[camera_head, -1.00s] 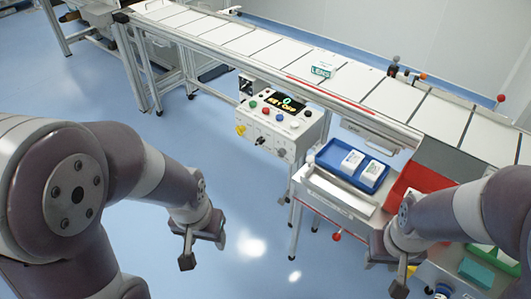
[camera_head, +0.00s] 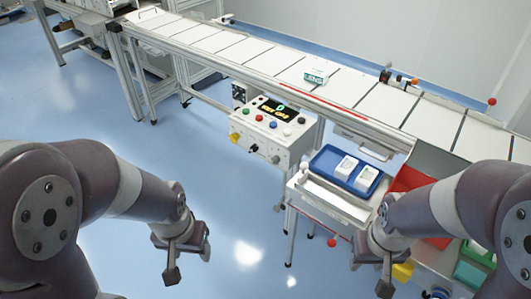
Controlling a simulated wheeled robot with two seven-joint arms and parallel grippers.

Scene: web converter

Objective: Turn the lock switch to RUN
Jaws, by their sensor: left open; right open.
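The control box (camera_head: 266,136) hangs on the near side of the conveyor, with a dark display (camera_head: 277,109) showing yellow and green marks. Coloured buttons sit on its top panel. Its sloped front has a yellow part (camera_head: 234,137), a dark knob or key switch (camera_head: 253,148) and a grey knob (camera_head: 276,159). I cannot tell the lock switch's position or read its labels. My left gripper (camera_head: 189,262) is open and empty, over the floor in front of and below the box. My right gripper (camera_head: 371,276) is open and empty, right of the box near the side table.
The conveyor (camera_head: 232,44) runs behind the box and carries a white and green carton (camera_head: 315,77). A blue tray (camera_head: 346,155) with two white packs stands on the side table to the right, beside a red bin (camera_head: 407,180). Floor before the box is clear.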

